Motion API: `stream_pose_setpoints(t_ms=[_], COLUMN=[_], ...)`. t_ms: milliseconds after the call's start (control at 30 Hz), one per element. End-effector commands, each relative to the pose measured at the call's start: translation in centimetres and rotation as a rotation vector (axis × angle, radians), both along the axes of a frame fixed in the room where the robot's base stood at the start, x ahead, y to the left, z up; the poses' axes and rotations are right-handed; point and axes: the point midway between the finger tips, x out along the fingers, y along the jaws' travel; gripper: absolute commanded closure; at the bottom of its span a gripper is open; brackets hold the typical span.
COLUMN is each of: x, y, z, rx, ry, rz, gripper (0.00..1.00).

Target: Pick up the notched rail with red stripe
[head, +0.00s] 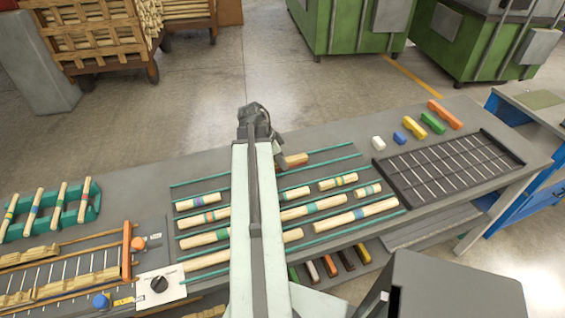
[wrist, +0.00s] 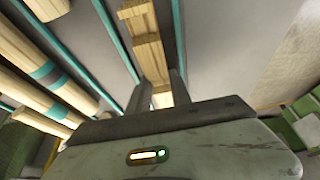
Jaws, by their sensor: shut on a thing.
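My gripper (wrist: 160,84) is shut on a pale wooden notched rail (wrist: 146,40), which runs between the two fingers and away from them in the wrist view. No red stripe can be made out on the part that shows there. In the head view the end of the rail (head: 296,160) sticks out to the right of my gripper (head: 279,163), near the back of the bench. My arm hides the rest of it. I cannot tell whether the rail touches the bench.
Round striped rods (head: 362,213) lie in rows between teal strips (head: 330,152) on the grey bench. A dark slotted rack (head: 450,165) is at the right, with coloured blocks (head: 433,123) behind it. A teal holder (head: 47,215) with striped rods stands at the left.

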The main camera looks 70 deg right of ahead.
Motion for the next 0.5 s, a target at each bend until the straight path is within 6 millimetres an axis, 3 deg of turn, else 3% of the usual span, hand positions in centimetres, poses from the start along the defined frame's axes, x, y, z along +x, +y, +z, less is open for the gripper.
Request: stream_pose_setpoints(t_ms=[167,500], x=[0.0,-0.1], y=[0.0,0.0], z=[1.7,8.6], rx=[0.0,0.0], ry=[0.0,0.0], rz=[0.0,-0.001], gripper=[1.0,1.0])
